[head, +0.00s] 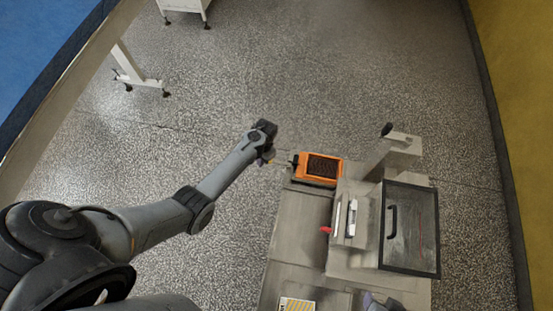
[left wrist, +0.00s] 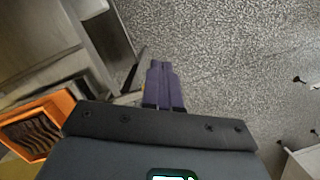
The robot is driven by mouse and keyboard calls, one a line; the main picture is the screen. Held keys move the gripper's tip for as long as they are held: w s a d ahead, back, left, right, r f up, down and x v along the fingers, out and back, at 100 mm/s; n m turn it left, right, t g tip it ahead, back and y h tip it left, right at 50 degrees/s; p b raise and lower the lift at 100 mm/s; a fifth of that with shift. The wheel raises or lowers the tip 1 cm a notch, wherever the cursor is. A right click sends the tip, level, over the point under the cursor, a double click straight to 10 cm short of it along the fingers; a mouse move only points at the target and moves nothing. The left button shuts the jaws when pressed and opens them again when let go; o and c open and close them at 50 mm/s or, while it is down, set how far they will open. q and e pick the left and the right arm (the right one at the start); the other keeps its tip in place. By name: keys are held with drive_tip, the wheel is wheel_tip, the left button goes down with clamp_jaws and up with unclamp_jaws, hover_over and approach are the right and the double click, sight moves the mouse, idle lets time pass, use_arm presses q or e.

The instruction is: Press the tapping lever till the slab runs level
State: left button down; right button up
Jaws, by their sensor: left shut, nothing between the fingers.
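An orange-framed tray (head: 336,164) with a dark, ridged slab (head: 322,168) in it sits at the far end of the bench. It also shows at the left edge of the left wrist view (left wrist: 66,103), where the slab has wavy ridges. A short dark stub (head: 295,160) sticks out at the tray's left side; I cannot tell if it is the tapping lever. My left gripper (head: 268,158) is just left of the tray, apart from it. Its purple fingers (left wrist: 163,85) are shut together and empty.
A machine with a dark framed window (head: 410,250) stands on the bench right of the tray. A post with a black knob (head: 386,129) rises behind it. A red knob (head: 326,230) sits on its left side. Open speckled floor lies left of the bench.

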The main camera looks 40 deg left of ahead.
use_arm(q)
drive_tip(key=t, duration=0.1)
approach(277, 161)
drive_tip(key=s+a+r, duration=0.2)
drive_tip(key=a, duration=0.1)
drive_tip(key=shift+w+a, duration=0.2)
drive_tip(key=shift+f, duration=0.2)
drive_tip(key=shift+f+b, duration=0.45)
drive_tip(key=shift+b, duration=0.1)
drive_tip(key=f+b, duration=0.5)
drive_tip(key=b, duration=0.1)
drive_tip(key=shift+s+f, duration=0.4)
